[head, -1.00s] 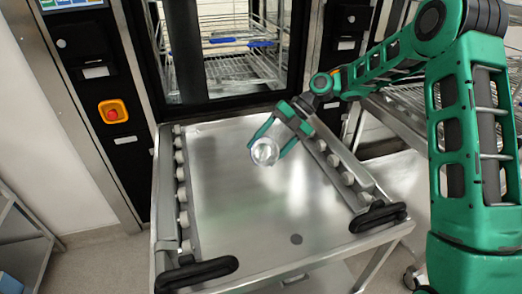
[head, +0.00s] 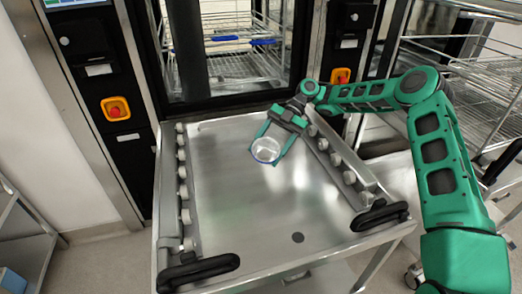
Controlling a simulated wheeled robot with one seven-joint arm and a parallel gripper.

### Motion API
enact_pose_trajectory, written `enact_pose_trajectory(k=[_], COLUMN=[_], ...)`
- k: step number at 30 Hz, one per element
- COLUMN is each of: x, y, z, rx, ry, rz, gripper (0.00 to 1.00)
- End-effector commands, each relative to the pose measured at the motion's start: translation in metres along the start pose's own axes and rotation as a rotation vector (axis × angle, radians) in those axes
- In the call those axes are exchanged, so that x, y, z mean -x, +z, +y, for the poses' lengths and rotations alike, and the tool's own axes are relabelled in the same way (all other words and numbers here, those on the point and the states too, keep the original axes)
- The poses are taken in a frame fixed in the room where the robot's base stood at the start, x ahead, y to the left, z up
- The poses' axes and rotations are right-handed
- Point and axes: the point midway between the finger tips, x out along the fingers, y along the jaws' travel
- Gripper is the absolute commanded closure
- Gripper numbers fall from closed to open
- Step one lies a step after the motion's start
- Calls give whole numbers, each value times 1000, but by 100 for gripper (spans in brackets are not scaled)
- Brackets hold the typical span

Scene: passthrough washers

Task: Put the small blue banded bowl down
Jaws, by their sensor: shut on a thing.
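The small bowl (head: 265,150) looks clear or silvery with a blue band along its rim. It is between the fingers of my gripper (head: 268,141), which is shut on it. The bowl is over the far middle part of the steel trolley top (head: 240,220). I cannot tell whether its base touches the steel.
The trolley top has roller rails along its left (head: 183,190) and right (head: 345,165) sides, and black handles (head: 198,272) at the near corners. A washer with a glass door (head: 230,60) stands behind it. The near and middle top is clear. A wire rack (head: 470,90) stands at right.

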Motion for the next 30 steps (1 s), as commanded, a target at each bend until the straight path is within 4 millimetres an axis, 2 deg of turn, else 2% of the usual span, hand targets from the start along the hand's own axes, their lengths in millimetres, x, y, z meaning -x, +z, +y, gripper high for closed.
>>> enact_pose_trajectory(k=[9,20,26,30], x=[-3,-4,-12,-24], y=[6,6,-3,-11], z=[-2,-2,4,13], rx=[-104,-144,-165,-204], ry=[-30,-42,-5,66], rz=[97,130,116,97], gripper=[65,65,65,65])
